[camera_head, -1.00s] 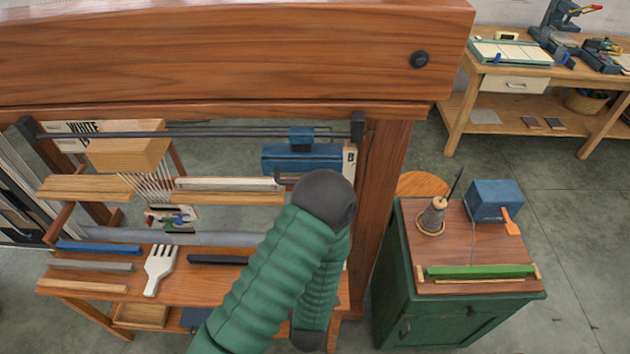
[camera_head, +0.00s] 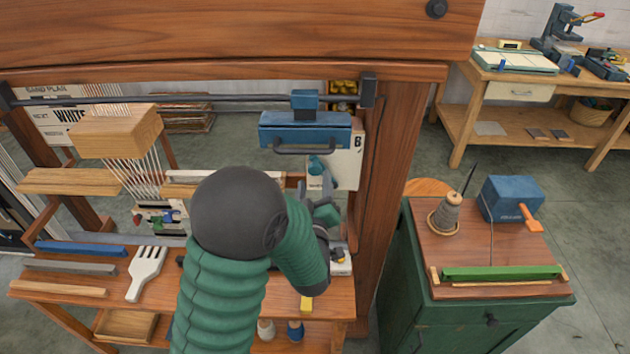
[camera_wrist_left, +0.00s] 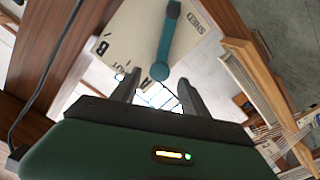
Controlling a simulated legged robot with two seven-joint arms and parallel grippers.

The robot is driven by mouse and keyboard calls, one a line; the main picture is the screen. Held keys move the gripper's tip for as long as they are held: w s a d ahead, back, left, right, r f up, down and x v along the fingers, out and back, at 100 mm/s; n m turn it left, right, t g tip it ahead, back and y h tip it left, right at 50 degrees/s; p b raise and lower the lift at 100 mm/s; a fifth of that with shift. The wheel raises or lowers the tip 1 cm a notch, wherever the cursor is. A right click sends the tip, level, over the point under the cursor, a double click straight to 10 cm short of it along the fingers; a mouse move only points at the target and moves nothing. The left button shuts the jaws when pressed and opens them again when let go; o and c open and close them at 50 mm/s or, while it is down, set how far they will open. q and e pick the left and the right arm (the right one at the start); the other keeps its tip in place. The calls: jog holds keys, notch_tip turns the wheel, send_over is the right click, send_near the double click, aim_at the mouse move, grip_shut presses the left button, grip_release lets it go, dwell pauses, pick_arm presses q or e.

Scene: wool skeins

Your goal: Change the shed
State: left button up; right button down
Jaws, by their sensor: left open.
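The loom's white shed plate (camera_head: 350,165), marked B, hangs at the right side of the frame, below a blue block with a dark handle (camera_head: 305,132). A teal lever (camera_head: 316,167) is on the plate; in the left wrist view the lever (camera_wrist_left: 167,45) points toward my gripper, its rounded end near the gap between the fingers. My left gripper (camera_wrist_left: 158,88) is open, with nothing held; I cannot tell whether it touches the lever. In the head view, my arm partly hides the gripper and the lower loom. My right gripper is not in view.
A wooden heddle block (camera_head: 118,132) with white threads hangs left of my arm. A white comb (camera_head: 146,272) and several bars lie on the loom's front shelf. A thick loom post (camera_head: 392,190) stands close at right, beside a green cabinet (camera_head: 430,320).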

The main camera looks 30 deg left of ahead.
aim_at(314, 172)
pick_arm(q)
jog(key=x, duration=0.6)
jog(key=shift+s, duration=0.1)
jog(key=shift+d, duration=0.1)
jog(key=c, duration=0.5)
grip_shut()
dwell(0.6)
